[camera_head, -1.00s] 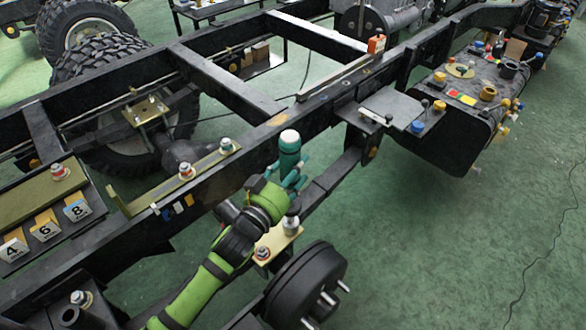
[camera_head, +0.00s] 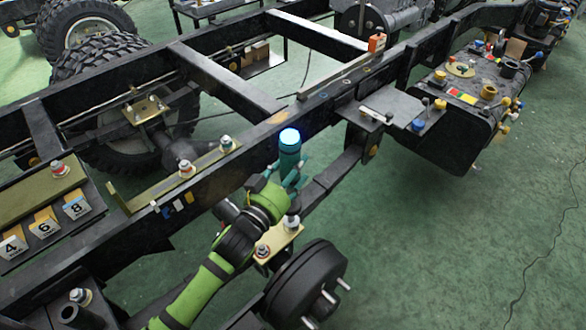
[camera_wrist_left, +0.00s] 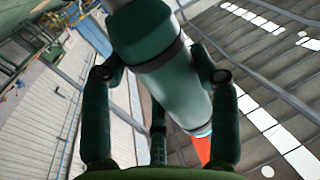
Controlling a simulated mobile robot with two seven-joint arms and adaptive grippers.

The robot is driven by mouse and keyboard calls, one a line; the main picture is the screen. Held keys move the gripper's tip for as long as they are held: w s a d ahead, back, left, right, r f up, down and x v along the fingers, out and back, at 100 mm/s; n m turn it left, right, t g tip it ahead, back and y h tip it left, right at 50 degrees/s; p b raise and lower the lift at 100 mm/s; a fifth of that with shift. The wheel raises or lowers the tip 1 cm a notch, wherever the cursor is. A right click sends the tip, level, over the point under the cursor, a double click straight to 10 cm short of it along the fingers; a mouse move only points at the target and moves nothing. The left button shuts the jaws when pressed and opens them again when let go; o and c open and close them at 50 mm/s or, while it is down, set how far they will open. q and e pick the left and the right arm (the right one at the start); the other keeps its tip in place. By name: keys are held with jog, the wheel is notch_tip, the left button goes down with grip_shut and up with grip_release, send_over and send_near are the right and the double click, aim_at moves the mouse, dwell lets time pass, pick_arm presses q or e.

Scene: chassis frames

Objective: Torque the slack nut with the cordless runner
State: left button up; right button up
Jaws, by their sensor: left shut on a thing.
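The cordless runner (camera_head: 289,152) is a teal upright cylinder whose top cap glows blue. My left gripper (camera_head: 290,181) is shut around its body; the left wrist view shows the runner (camera_wrist_left: 174,78) between the fingers of the gripper (camera_wrist_left: 160,95). The runner is above a gold plate (camera_head: 279,248) on the axle side. My right gripper is out of view.
A gold bracket (camera_head: 205,160) on the frame rail carries two nuts, and another bracket (camera_head: 30,195) at left carries one. Cards marked 4, 6 and 8 (camera_head: 45,222) lie below it. A black hub drum (camera_head: 305,285) stands close to my arm.

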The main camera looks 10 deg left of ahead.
aim_at(289, 166)
pick_arm(q)
jog(key=shift+f, duration=0.25)
dwell(0.5)
jog(key=shift+s+d, duration=0.1)
jog(key=shift+p, duration=0.3)
jog(key=shift+w+r+p, duration=0.2)
jog(key=shift+r+p, duration=0.45)
jog(key=shift+p, duration=0.2)
jog(key=shift+r+p, duration=0.45)
jog(key=shift+r, duration=0.15)
jog(key=shift+r+p, duration=0.5)
